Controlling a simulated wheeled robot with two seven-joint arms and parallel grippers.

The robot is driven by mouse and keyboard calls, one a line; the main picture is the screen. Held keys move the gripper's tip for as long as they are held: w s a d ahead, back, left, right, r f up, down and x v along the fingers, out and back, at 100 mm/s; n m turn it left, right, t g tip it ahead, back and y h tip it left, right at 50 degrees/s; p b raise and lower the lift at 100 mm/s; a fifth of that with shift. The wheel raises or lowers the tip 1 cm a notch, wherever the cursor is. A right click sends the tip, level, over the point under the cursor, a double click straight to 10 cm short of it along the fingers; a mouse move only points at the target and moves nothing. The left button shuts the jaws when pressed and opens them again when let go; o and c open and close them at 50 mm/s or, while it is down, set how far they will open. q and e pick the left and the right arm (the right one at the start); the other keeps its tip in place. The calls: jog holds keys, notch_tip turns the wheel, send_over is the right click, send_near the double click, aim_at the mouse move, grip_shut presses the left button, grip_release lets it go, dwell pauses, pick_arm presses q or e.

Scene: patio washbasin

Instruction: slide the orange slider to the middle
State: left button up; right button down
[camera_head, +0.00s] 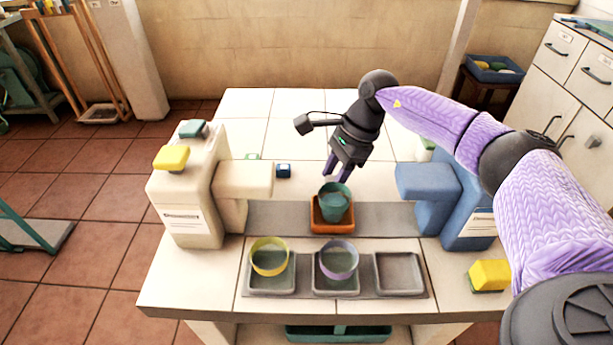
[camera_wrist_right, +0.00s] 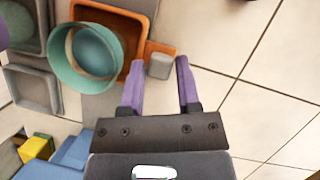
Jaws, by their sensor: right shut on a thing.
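The orange slider (camera_head: 332,227) is a small tray on the grey track, about midway between the cream dispenser and the blue dispenser. It carries a teal cup (camera_head: 336,203), upright. In the right wrist view the orange slider (camera_wrist_right: 131,14) shows with the teal cup (camera_wrist_right: 92,52) and a small grey knob (camera_wrist_right: 158,66) at its edge. My right gripper (camera_head: 338,177) reaches down behind the cup. In the right wrist view its fingers (camera_wrist_right: 160,78) are on both sides of the knob, shut on it. The knob is hidden in the head view. My left gripper is not in view.
The cream dispenser (camera_head: 187,190) stands left of the grey track (camera_head: 285,218), the blue dispenser (camera_head: 468,205) right. In front, a yellow-rimmed bowl (camera_head: 269,257) and a purple-rimmed bowl (camera_head: 338,260) sit in grey trays; the right tray (camera_head: 399,273) is empty.

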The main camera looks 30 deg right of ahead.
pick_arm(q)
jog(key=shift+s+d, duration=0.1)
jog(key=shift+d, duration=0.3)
pick_arm(e)
jog(key=c, duration=0.6)
grip_release()
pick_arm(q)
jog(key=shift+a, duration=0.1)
